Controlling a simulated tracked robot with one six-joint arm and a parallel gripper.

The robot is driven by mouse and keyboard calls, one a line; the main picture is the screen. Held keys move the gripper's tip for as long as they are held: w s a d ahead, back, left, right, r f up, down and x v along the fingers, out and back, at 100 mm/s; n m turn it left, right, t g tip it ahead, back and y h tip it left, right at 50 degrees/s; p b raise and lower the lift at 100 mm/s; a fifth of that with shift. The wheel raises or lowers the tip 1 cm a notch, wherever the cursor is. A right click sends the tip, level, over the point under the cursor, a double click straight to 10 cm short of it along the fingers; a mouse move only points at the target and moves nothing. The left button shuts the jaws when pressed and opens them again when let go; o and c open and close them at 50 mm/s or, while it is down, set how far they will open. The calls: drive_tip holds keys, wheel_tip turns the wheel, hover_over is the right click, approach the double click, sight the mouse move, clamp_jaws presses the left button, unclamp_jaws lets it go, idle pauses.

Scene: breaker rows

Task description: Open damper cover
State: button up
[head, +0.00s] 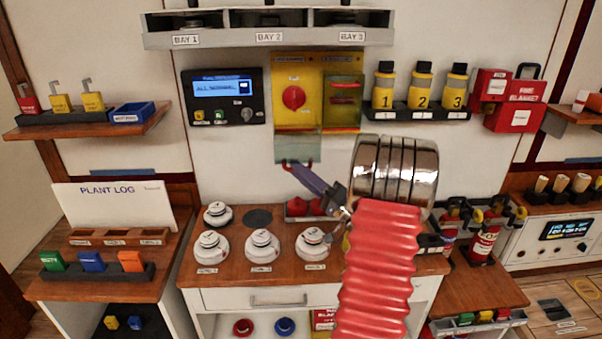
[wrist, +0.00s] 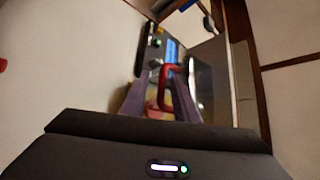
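A yellow panel (head: 282,72) on the wall carries a red knob (head: 293,97). A clear greenish flap, which looks like the damper cover (head: 298,147), sits at the foot of the panel below the knob, with a red handle (head: 311,164) at its lower edge. The knob shows uncovered. My gripper (head: 287,166) reaches up to this handle from the lower right. In the wrist view the red handle (wrist: 164,90) lies between my two purple fingers (wrist: 160,95). The fingers stand apart with space beside the handle bar. Whether they touch it is unclear.
A second clear yellow-green cover (head: 343,92) is on the panel's right half. A display box (head: 226,97) is to the left and yellow bottles (head: 420,88) to the right. White round devices (head: 262,246) stand on the bench below. A shelf (head: 200,38) is above.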

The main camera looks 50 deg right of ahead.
drive_tip(key=shift+s, duration=0.15)
drive_tip(key=v, duration=1.3)
drive_tip(key=shift+s+f, duration=0.2)
drive_tip(key=shift+s, duration=0.1)
idle(0.3)
